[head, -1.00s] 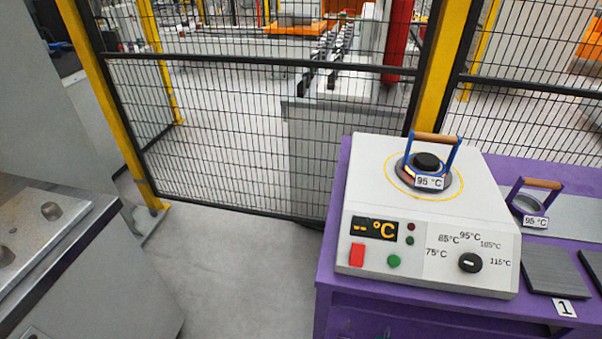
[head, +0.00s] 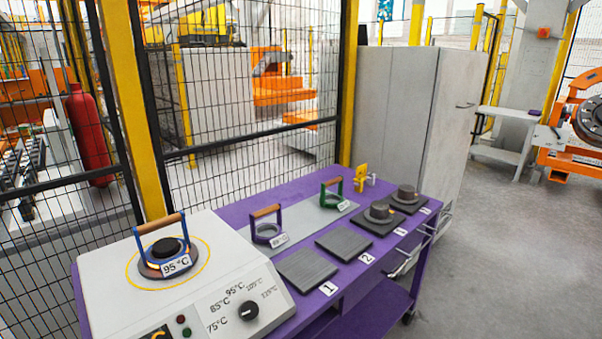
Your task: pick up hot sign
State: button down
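A small yellow object (head: 361,177) stands upright at the far back edge of the purple table (head: 310,195). It may be the hot sign, but it is too small to read. A pale small piece sits beside it on its right. My gripper is not in view.
A white heater box (head: 200,265) with a blue-framed, wooden-handled ring tool (head: 165,245) marked 95 °C stands at the table's near left. Purple (head: 267,228) and green (head: 333,190) handled tools and numbered dark pads (head: 308,270) follow. A grey cabinet (head: 415,110) stands behind; floor at right (head: 500,250) is clear.

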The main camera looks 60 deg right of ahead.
aim_at(360, 171)
jog(key=z, duration=1.8)
jog(key=i+l+u, duration=0.2)
jog(key=l+u, duration=0.2)
jog(key=l, duration=1.05)
jog(key=l+u, duration=0.45)
jog(key=l, duration=0.95)
